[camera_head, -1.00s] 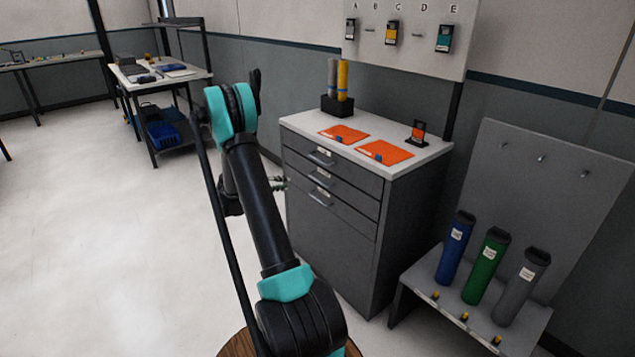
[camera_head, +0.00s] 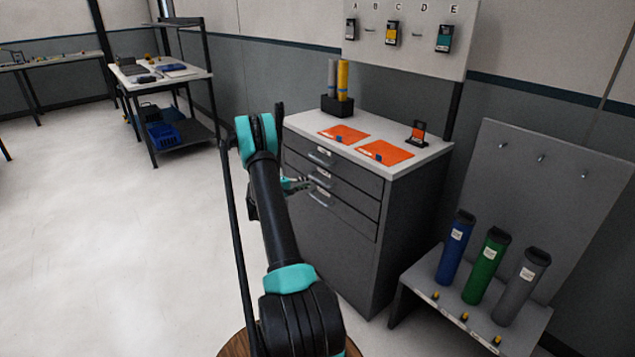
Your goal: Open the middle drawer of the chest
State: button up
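The grey chest (camera_head: 340,258) stands in the middle of the view with its drawer fronts facing left toward my arm. Three drawer handles show: the top handle (camera_head: 320,160), the middle handle (camera_head: 319,180) and the bottom handle (camera_head: 320,199). All drawers look shut. My gripper (camera_head: 303,184) is partly behind my arm. Its tips are close to the chest front, near the middle handle's left end. I cannot tell whether they touch it, and the fingers are too small to tell open from shut.
The chest top (camera_head: 430,153) bears two orange sheets (camera_head: 344,134), a black holder with two rolls (camera_head: 338,104) and a small stand (camera_head: 417,134). A rack with blue, green and grey tubes (camera_head: 487,265) stands right of the chest. The floor at left is clear.

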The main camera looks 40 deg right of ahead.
aim_at(318, 180)
jog(key=x, duration=0.7)
jog(key=shift+d, duration=0.15)
grip_shut()
